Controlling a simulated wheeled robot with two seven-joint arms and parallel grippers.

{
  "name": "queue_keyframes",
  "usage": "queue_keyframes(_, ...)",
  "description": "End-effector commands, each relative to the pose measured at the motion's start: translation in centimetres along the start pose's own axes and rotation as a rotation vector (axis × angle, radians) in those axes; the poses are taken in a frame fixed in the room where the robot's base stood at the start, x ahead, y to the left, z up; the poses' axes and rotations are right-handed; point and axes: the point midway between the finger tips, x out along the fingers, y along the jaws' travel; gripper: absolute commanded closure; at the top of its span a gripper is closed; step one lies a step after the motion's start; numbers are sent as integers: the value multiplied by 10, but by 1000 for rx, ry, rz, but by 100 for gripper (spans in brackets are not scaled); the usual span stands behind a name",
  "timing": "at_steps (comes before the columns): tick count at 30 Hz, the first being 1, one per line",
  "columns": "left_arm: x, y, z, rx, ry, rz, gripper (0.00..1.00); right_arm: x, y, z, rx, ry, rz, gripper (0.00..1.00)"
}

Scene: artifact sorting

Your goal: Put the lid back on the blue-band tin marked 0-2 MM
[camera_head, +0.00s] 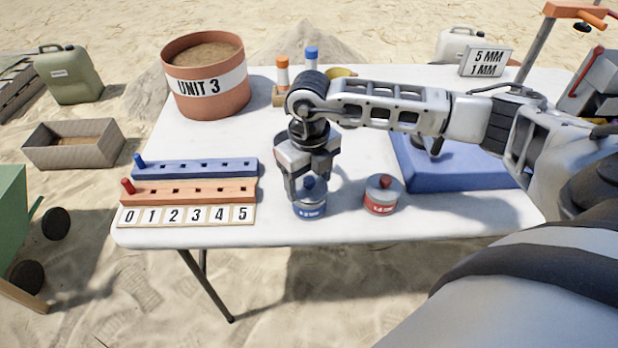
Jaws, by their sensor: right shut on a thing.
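The blue-band tin (310,211) stands on the white table near its front edge. Its label is too small to read. A grey lid with a blue knob (310,183) is at the top of this tin. My right gripper (308,189) points down over the tin, its fingers shut on the lid's knob. The fingers partly hide the lid, so I cannot tell whether it sits fully on the rim or just above it. A red-band tin (382,204) with a red-knobbed lid (383,184) stands to the right. My left gripper is not in view.
Blue and orange peg rails (202,190) with number tiles 0 to 5 lie at left. A UNIT 3 bucket (205,88) of sand and capped tubes (283,76) stand behind. A blue tray (470,176) is at right. Bare table lies between rails and blue-band tin.

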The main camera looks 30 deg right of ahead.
Motion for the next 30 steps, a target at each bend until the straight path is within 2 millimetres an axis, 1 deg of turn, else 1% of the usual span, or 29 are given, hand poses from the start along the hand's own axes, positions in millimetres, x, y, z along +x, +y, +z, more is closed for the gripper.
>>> queue_keyframes(27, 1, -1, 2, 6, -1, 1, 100, 0, 0, 0, 0, 0, 0, 54)
queue_keyframes(28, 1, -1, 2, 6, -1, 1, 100, 0, 0, 0, 0, 0, 0, 30)
queue_keyframes(29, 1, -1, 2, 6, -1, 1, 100, 0, 0, 0, 0, 0, 0, 21)
queue_keyframes(30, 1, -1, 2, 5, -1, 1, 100, 0, 0, 0, 0, 0, 0, 10)
